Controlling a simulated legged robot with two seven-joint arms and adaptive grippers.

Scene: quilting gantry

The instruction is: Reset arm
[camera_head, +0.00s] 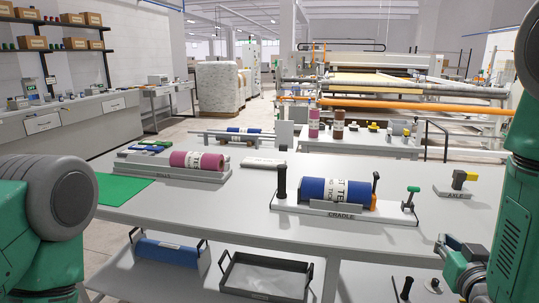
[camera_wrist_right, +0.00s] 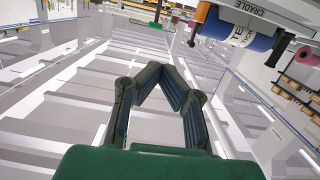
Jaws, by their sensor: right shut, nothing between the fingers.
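My right gripper (camera_head: 447,247) is low at the right of the head view, beside the front right part of the table. In the right wrist view, its two dark fingers (camera_wrist_right: 158,72) meet at the tips and hold nothing. My green and grey left arm (camera_head: 48,225) shows at the left edge of the head view, but its gripper is out of the picture. A blue roll (camera_head: 325,189) with a white printed band lies in the cradle (camera_head: 338,216) on the table. The cradle and roll also show upside down at the top right of the wrist view.
The grey table (camera_head: 230,215) also bears a pink roll (camera_head: 198,160) in a holder, a green mat (camera_head: 125,188) and an axle stand (camera_head: 455,190). The table's right front is mostly bare.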

